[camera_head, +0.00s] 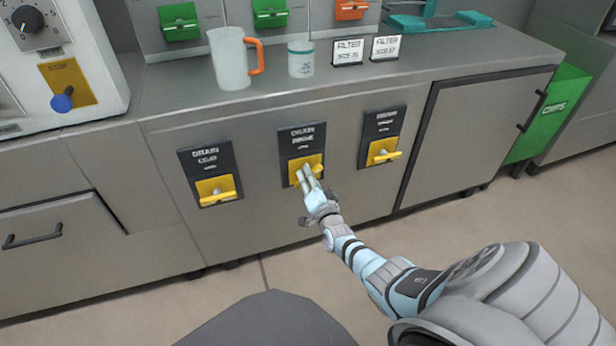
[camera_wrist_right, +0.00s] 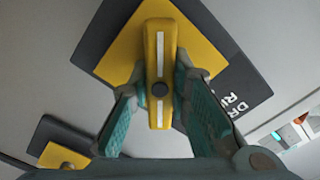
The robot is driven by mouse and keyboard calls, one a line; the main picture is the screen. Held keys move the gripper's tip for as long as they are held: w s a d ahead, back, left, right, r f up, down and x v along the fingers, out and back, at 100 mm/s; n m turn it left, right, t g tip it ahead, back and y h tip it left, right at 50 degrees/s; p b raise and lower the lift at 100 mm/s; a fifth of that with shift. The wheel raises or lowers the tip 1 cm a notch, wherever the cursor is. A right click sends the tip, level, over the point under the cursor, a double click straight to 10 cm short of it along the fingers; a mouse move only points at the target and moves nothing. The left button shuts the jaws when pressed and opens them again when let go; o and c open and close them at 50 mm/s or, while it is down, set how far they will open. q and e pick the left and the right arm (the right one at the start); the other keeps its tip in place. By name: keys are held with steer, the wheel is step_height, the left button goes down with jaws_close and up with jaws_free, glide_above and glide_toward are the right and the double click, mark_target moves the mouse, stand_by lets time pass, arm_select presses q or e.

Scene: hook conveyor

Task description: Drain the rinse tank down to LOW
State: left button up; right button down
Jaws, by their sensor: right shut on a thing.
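The middle drain valve has a dark plate (camera_head: 302,141) labelled DRAIN RINSE and a yellow base with a yellow handle (camera_wrist_right: 160,48) that carries a white stripe. In the head view my right gripper (camera_head: 311,178) is at this valve on the cabinet front and hides part of it. In the right wrist view the right gripper's two fingers (camera_wrist_right: 158,92) stand on either side of the handle, shut on it. The handle lies along the plate's label direction only at an angle, not parallel to its edges. My left gripper is not in view. No tank level can be read.
Similar yellow valves sit left (camera_head: 216,190) and right (camera_head: 383,151) of the middle one. The floor in front is clear.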

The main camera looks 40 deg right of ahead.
stand_by(0.4)
steer(key=c, duration=1.5)
jaws_free()
steer(key=v, duration=1.2)
steer(key=shift+a, duration=0.1)
